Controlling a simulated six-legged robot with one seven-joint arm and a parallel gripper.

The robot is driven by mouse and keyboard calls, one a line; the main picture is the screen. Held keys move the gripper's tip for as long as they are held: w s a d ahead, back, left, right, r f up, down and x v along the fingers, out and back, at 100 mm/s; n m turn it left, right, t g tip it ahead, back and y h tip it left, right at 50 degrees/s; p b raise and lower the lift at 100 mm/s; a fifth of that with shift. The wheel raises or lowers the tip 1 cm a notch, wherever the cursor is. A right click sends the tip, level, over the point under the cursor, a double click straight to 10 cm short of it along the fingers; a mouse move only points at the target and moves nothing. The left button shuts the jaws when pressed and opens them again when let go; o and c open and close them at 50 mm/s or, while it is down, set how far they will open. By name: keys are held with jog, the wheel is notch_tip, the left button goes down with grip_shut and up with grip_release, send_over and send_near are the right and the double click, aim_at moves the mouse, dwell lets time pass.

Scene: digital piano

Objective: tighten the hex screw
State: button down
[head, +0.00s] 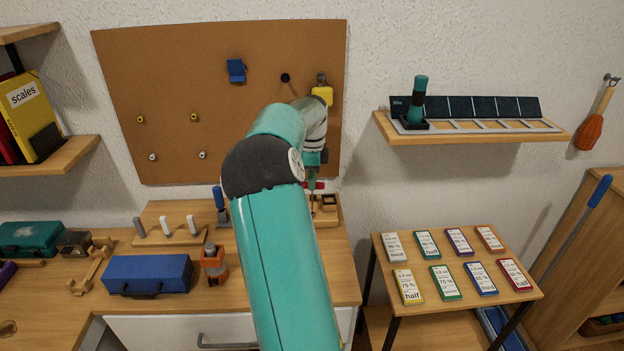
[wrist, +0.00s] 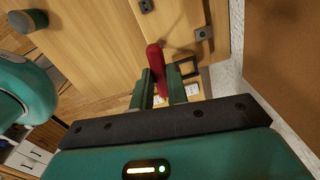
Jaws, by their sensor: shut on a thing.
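My gripper (wrist: 161,88) is shut on a red handle (wrist: 156,62), which stands up between its two green fingers in the wrist view. In the head view my gripper (head: 313,168) is at the back of the workbench, partly behind my arm, with a bit of red (head: 314,186) just below it. A wooden block with dark parts (head: 328,208) lies by the gripper on the bench. I cannot make out the hex screw, nor the tip of the red-handled tool, in either view.
A blue-handled tool (head: 219,200) stands left of my arm, near a rack of grey and white handles (head: 168,229). A blue toolbox (head: 147,274) and an orange device (head: 213,265) are in front. A card table (head: 384,278) stands right, under a wall shelf (head: 470,134).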

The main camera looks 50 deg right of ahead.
jog(key=shift+f, duration=0.95)
dwell(0.4)
jog(key=m, duration=0.5)
jog(key=m, duration=0.5)
jog(key=shift+f+m, duration=0.15)
jog(key=shift+m, duration=0.15)
